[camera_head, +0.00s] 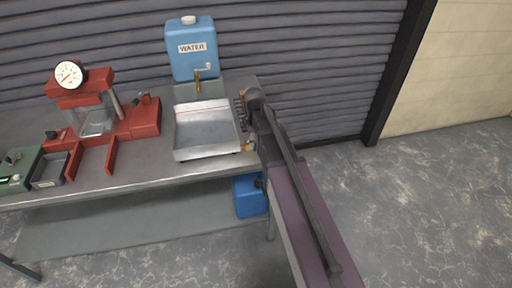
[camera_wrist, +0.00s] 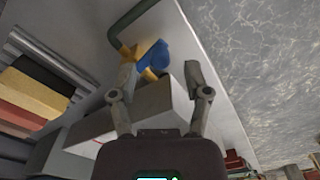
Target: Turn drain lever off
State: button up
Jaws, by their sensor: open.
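The blue drain lever (camera_wrist: 155,57) sits on a brass valve (camera_wrist: 149,75) in the wrist view, with a dark green hose running up from it. My gripper (camera_wrist: 161,76) is open, with one finger on each side of the valve area. The lever lies just beyond and between the fingertips, and I cannot tell whether they touch it. In the head view the brass valve (camera_head: 250,146) shows at the right side of the metal tub (camera_head: 205,155). There my arm hides most of the lever and my fingers.
A blue water container (camera_head: 191,55) with a tap stands behind the tub. A red press with a dial gauge (camera_head: 69,75) is at the left on the bench (camera_head: 130,181). A blue container (camera_head: 249,196) stands below the bench. Open floor lies at the right.

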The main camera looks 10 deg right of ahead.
jog(key=shift+f+b, duration=0.65)
jog(key=shift+f, duration=0.35)
jog(key=shift+c, duration=0.2)
grip_shut()
